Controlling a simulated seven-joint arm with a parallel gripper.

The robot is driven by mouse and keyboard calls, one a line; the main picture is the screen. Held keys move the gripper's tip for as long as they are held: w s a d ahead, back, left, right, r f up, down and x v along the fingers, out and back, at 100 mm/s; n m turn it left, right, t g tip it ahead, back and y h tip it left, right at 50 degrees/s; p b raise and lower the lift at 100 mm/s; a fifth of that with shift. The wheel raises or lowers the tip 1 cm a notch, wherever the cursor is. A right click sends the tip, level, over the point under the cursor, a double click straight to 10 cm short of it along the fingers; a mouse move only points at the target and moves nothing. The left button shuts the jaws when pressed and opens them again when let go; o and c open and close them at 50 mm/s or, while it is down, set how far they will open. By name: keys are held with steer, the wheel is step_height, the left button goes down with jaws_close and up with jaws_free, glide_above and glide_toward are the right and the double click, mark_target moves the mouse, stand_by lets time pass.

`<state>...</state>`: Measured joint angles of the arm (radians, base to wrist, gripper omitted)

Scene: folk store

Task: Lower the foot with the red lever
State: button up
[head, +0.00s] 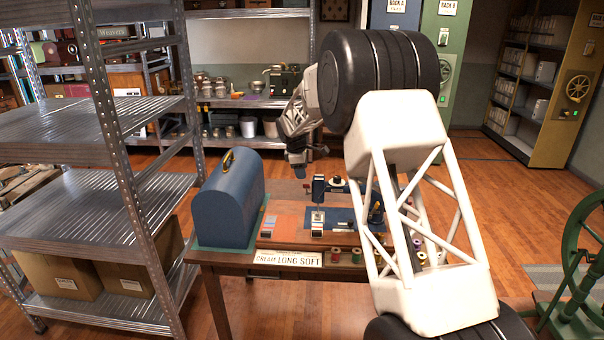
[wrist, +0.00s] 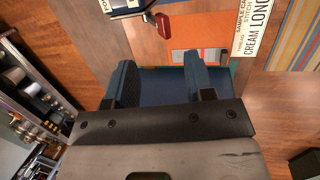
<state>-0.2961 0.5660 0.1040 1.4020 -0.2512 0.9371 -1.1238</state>
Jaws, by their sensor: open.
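A small dark sewing machine (head: 319,186) stands on the table, and its foot is too small to make out in the head view. In the wrist view a red piece (wrist: 162,24), apparently the red lever, shows near the top beside metal parts. My gripper (head: 298,172) hangs over the back of the table, left of the machine. In the wrist view its two dark blue fingers (wrist: 160,82) are apart with nothing held between them. The red piece lies beyond the fingertips, not touched by them. Whether the foot is raised cannot be told.
A blue domed case (head: 232,200) stands at the table's left. A metal shelf (head: 110,200) stands left. My arm hides the table's right part.

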steer(key=shift+v, duration=0.85)
steer(key=s+d+r+m, duration=0.3)
steer(key=s+d+r, duration=0.3)
steer(key=s, duration=0.4)
steer(key=s+d+r+m, duration=0.3)
steer(key=s+d+r, duration=0.25)
steer(key=s, duration=0.45)
steer(key=s+d+r+m, duration=0.2)
steer(key=s+d+r, duration=0.4)
steer(key=s, duration=0.4)
steer(key=s+d+f+m, duration=0.2)
steer(key=s+d+m, duration=0.1)
steer(key=s, duration=1)
steer(key=s+d+f+m+y, duration=0.1)
steer(key=s+d+f+m, duration=0.1)
steer(key=s, duration=1.1)
steer(key=s+d+f+m, duration=0.2)
steer(key=s+d+m, duration=0.2)
steer(key=s, duration=0.9)
steer(key=shift+s+d+f+m+y, duration=0.2)
steer(key=shift+d+f+m+y, duration=0.1)
steer(key=shift+f+m, duration=0.15)
